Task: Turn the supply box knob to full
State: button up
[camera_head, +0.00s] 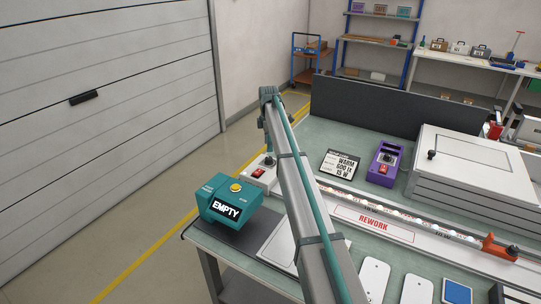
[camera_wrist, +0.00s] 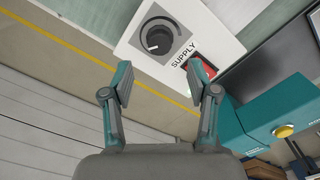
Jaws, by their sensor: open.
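The white supply box (camera_head: 262,178) sits at the left side of the bench, partly hidden behind my arm. A red switch (camera_wrist: 203,68) sits beside the label. My gripper (camera_wrist: 160,93) is open and empty, its two fingers apart. In the picture the knob lies above the gap between the fingertips, with no finger touching it.
A teal box (camera_head: 228,205) with a yellow button and an EMPTY display stands close by. A purple box (camera_head: 384,163), a card reading WARM 600 LX 15 W (camera_head: 341,164) and a large white lightbox (camera_head: 462,170) stand to the right. White panels lie in front.

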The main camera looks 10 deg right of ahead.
aim_at(269, 158)
notch_tip(269, 158, down, 7)
jog(key=shift+r+p, duration=0.1)
jog(key=shift+p, duration=0.85)
jog(key=shift+c, duration=0.2)
grip_shut()
